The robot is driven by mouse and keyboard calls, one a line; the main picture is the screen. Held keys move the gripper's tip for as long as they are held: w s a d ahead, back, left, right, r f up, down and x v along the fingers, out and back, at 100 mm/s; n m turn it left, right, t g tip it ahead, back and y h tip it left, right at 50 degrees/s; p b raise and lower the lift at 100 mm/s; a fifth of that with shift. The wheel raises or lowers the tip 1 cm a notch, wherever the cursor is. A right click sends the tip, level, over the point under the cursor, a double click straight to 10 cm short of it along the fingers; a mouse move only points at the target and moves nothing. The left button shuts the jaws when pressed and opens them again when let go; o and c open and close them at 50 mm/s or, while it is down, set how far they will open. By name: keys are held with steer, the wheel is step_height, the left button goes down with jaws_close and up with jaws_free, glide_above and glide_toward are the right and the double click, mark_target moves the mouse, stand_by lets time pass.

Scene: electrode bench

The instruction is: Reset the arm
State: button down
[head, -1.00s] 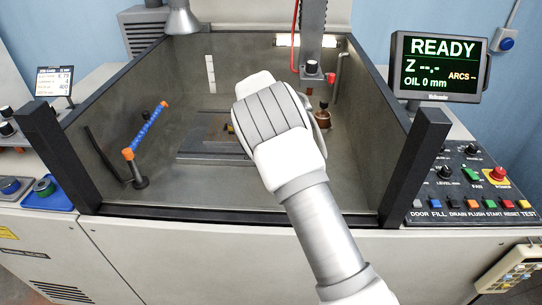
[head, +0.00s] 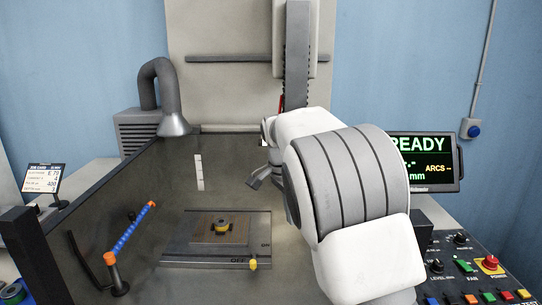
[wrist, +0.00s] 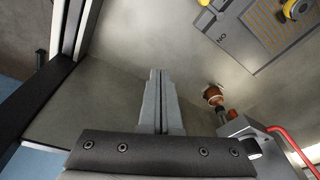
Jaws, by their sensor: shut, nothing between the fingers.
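My arm fills the right middle of the head view, its white and grey wrist large and close. My gripper (head: 262,178) shows only in part there, a small dark end left of the wrist, over the tank. In the wrist view its two grey fingers (wrist: 157,73) lie together with nothing between them. They point into the tank and are clear of the copper-coloured electrode (wrist: 213,96), which hangs to their right from the machine head (wrist: 245,140). In the head view my arm hides the electrode.
A plate (head: 180,252) with a workpiece block (head: 219,238) lies on the tank floor. A yellow knob (head: 253,264) sits at its OFF mark. A blue and orange hose (head: 130,232) stands at left. The READY screen (head: 425,160) and button panel (head: 470,270) are at right.

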steer(key=s+d+r+n+t+y, duration=0.1)
steer(key=s+d+r+n, duration=0.25)
steer(key=s, duration=0.45)
steer(key=s+d+r+n+t+y, duration=0.1)
steer(key=s+d+r+n, duration=0.1)
steer(key=s+d+r, duration=0.45)
steer(key=s+f+n+t, duration=0.1)
steer(key=s+f+n, duration=0.1)
steer(key=s, duration=0.7)
steer(key=s+f+n+t+p, duration=0.1)
steer(key=s+f+n, duration=0.2)
steer(key=s+n, duration=0.2)
steer(key=s, duration=0.3)
steer(key=shift+s+a, duration=0.3)
steer(key=shift+s, duration=0.1)
